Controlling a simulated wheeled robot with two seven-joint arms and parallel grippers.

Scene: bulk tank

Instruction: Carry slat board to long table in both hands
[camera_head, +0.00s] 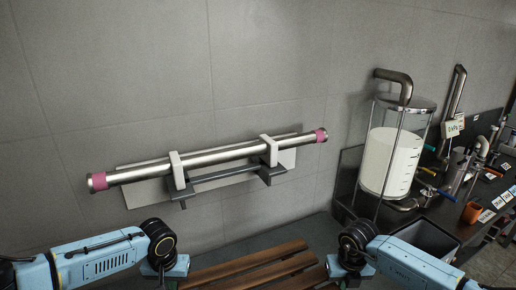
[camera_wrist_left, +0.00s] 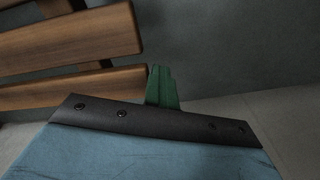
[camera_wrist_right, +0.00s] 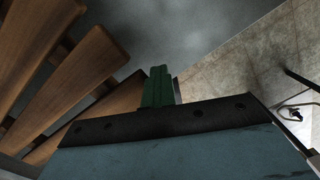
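The slat board (camera_head: 255,265) is a set of parallel brown wooden slats at the bottom middle of the head view, cut off by the lower edge. My left gripper (camera_head: 182,267) is at its left end and my right gripper (camera_head: 336,266) at its right end. In the left wrist view the slat ends (camera_wrist_left: 75,87) lie just left of the green fingers (camera_wrist_left: 162,88). In the right wrist view slats (camera_wrist_right: 75,75) lie left of the green fingers (camera_wrist_right: 159,87). Both finger pairs look close together; whether wood is between them is hidden. The long table cannot be made out for certain.
A steel pipe (camera_head: 225,154) with pink ends rests on wall brackets (camera_head: 178,170). At right, a glass tank (camera_head: 391,160) of white liquid stands on a dark counter (camera_head: 447,210) with valves and an orange cup (camera_head: 471,212). A grey bin (camera_head: 432,238) is near my right arm.

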